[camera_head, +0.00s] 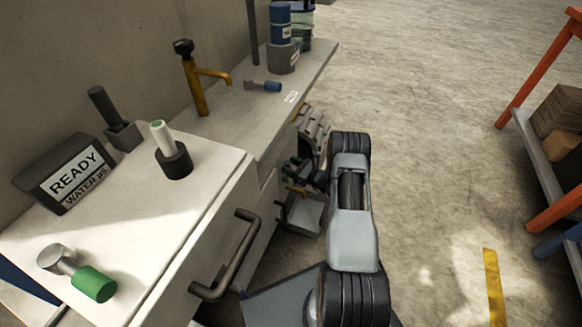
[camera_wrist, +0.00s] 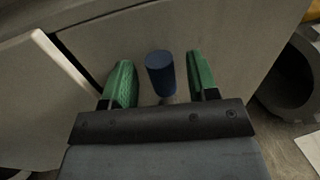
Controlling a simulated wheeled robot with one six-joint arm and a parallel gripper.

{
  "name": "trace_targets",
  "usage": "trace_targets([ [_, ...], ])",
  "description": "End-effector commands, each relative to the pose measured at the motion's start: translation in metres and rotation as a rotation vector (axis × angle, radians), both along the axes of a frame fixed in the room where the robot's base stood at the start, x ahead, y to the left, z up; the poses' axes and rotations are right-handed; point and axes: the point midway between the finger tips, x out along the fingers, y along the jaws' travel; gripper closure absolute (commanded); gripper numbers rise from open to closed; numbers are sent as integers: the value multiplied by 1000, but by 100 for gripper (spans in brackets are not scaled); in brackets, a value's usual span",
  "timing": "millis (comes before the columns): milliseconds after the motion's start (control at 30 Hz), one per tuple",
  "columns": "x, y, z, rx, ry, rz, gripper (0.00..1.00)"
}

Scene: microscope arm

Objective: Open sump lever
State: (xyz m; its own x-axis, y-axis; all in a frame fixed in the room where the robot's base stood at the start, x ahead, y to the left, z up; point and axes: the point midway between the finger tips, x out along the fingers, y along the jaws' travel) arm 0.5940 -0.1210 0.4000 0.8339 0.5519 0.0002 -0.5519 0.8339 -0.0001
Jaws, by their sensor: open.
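A blue cylindrical handle (camera_wrist: 160,72) shows in the wrist view in front of a grey cabinet face. It appears to be the sump lever's grip, but I see no label on it. My gripper (camera_wrist: 159,60) is open, with one green finger on each side of the handle. Gaps show between the handle and both fingers. The handle's lower end and mount are largely hidden behind the gripper's dark front bar. In the head view my gripper is low beside the cabinet, partly hidden by my arm, and I cannot make out this handle there.
A green-handled lever (camera_head: 88,282) and a READY sign (camera_head: 72,175) are on the white cabinet top. Another blue-handled lever (camera_head: 264,86) lies near the yellow tap (camera_head: 195,80). A dark pull handle (camera_head: 228,257) juts from the cabinet. An orange-framed shelf (camera_head: 540,75) stands right; floor between is open.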

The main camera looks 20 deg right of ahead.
Motion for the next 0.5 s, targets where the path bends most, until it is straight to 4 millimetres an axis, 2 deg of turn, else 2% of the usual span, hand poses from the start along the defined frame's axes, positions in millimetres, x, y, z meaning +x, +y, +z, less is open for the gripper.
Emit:
trace_targets([
  [133, 0, 0, 0, 0, 0, 0, 46],
  [500, 0, 0, 0, 0, 0, 1, 82],
])
